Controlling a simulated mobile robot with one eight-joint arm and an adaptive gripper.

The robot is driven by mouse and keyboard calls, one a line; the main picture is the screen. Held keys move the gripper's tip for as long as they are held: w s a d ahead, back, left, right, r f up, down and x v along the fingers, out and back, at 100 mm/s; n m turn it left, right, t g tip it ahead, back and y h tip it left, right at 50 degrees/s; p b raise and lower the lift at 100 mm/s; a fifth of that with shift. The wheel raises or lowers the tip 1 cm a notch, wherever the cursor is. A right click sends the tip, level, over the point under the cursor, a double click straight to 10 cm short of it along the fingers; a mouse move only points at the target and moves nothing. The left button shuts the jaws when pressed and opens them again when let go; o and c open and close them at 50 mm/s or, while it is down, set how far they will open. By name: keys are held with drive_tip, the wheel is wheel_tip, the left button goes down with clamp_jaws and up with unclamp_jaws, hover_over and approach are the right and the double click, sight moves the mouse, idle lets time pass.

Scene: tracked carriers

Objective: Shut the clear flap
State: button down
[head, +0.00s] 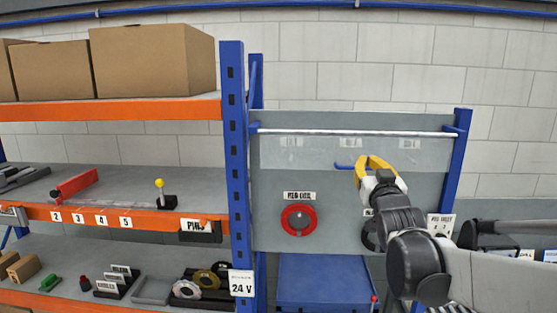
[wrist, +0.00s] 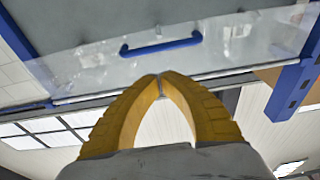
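The clear flap (head: 300,152) is a see-through panel under the pale rail of the blue-posted bay in the head view. Its blue handle (head: 345,167) is at its lower edge, just left of my gripper (head: 370,163). In the wrist view the flap (wrist: 85,66) spans the upper part, with the blue handle (wrist: 160,46) ahead of the fingertips. My gripper's yellow fingers (wrist: 159,78) meet at the tips with nothing between them. A gap shows between tips and handle in the wrist view. My arm hides part of the bay's right side.
A red coil (head: 298,220) hangs on the grey back panel; a dark ring beside it is partly hidden by my arm. A blue box (head: 325,283) stands below. Left are orange-edged shelves with cartons (head: 150,62) and small parts. A blue post (head: 236,170) separates them.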

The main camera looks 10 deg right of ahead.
sight(359, 156)
drive_tip(key=shift+w+d+f, duration=0.15)
drive_tip(key=shift+w+f, duration=0.3)
drive_tip(key=shift+w, duration=0.1)
drive_tip(key=shift+w+d+f, duration=0.15)
drive_tip(key=shift+w+f, duration=0.3)
drive_tip(key=shift+w, duration=0.1)
drive_tip(key=shift+w+d+f+t+b, duration=0.15)
drive_tip(key=shift+w+f+t+b, duration=0.35)
drive_tip(key=shift+b, duration=0.65)
drive_tip(key=shift+r, duration=0.15)
